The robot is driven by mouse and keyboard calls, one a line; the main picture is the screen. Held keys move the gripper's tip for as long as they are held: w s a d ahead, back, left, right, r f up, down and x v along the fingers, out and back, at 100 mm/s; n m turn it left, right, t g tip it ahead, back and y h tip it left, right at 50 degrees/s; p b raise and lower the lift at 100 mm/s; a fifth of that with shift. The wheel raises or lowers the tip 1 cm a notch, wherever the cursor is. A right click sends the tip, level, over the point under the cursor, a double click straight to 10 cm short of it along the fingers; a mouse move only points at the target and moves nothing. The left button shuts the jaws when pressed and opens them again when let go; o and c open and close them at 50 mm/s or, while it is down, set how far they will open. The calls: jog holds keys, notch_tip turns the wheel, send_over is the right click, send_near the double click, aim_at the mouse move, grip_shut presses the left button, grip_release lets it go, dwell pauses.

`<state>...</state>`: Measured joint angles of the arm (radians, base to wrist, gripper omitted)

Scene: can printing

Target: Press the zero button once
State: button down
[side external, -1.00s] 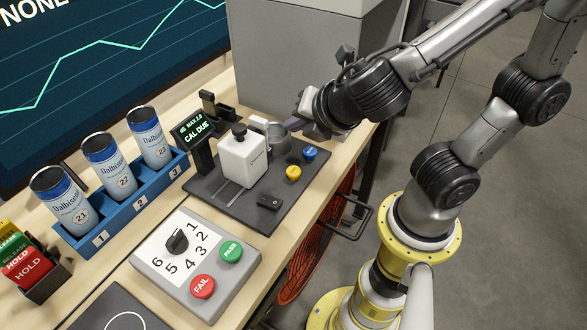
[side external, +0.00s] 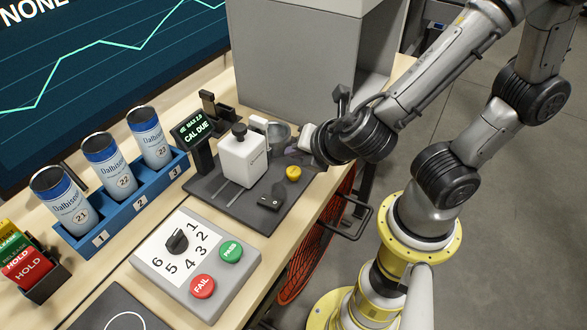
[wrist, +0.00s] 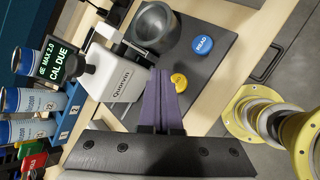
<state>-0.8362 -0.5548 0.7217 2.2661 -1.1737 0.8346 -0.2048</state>
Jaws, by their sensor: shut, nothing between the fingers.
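The yellow button (side external: 293,174) sits on the dark base plate of the gauge (side external: 243,158). In the wrist view the yellow button (wrist: 179,82) is just right of my fingertips, its label too small to read surely. A blue button (wrist: 202,46) marked READ lies beyond it; in the side view my gripper hides it. My gripper (side external: 291,155) is above the plate, close to the yellow button. In the wrist view its purple fingers (wrist: 163,75) are together and empty. I see no clear contact with either button.
The display (side external: 194,129) reads CAL DUE. A metal cup (wrist: 156,24) stands beside the white gauge body. A black block (side external: 271,198) lies on the plate. Cans stand in a blue rack (side external: 132,208). A dial panel (side external: 193,275) has PASS and FAIL buttons.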

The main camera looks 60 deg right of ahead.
aim_at(291, 170)
jog(key=shift+f, duration=1.15)
jog(key=shift+f, duration=0.1)
dwell(1.2)
jog(key=shift+f, duration=0.3)
jog(key=shift+f, duration=0.95)
dwell(1.0)
jog(key=shift+r, duration=1.4)
jog(key=shift+r, duration=2.5)
